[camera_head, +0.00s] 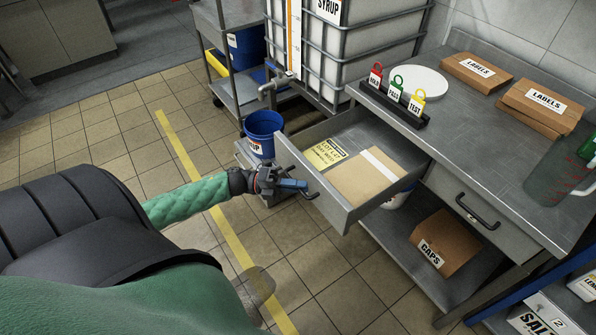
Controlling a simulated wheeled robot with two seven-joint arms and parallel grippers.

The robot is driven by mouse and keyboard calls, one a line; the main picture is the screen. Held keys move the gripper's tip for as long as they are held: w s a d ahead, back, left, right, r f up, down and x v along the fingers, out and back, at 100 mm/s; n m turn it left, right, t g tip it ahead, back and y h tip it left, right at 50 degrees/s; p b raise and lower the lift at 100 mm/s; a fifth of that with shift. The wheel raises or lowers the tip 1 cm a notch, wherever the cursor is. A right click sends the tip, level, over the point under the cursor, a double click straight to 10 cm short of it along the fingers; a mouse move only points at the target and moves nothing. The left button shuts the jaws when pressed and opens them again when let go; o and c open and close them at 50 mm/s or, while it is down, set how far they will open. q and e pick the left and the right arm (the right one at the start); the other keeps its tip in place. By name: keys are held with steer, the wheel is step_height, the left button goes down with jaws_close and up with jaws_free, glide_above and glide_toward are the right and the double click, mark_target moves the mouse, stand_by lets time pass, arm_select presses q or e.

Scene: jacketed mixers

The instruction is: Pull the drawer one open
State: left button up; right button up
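The left drawer (345,207) of the steel bench is pulled out and its inside shows. A yellow label sheet (326,153) and a brown envelope (366,180) with a pale stripe lie in it. My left gripper (303,189) is at the drawer's front panel, by its dark handle (297,175). The fingers are around or against the handle; the view is too small to tell how firmly they are closed. The right drawer (468,206) is shut, with its dark handle showing. My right gripper is not in view.
The bench top (455,123) holds a white plate (416,82), a rack of coloured tags (395,103), boxes marked LABELS (477,69) and a clear jug (556,170). A blue bucket (263,132) stands close behind my gripper. A CAPS box (447,244) sits on the lower shelf. Floor in front is clear.

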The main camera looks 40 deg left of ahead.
arm_select(q)
steer(key=shift+o, duration=0.6)
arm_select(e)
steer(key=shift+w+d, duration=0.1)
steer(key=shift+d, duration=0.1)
arm_select(q)
steer(key=shift+s+a+f, duration=0.1)
steer(key=shift+a, duration=0.15)
steer(key=r+b+v, duration=0.1)
steer(key=b+v, duration=0.1)
steer(key=v, duration=0.5)
steer(key=shift+a+f, duration=0.2)
steer(key=shift+f, duration=0.3)
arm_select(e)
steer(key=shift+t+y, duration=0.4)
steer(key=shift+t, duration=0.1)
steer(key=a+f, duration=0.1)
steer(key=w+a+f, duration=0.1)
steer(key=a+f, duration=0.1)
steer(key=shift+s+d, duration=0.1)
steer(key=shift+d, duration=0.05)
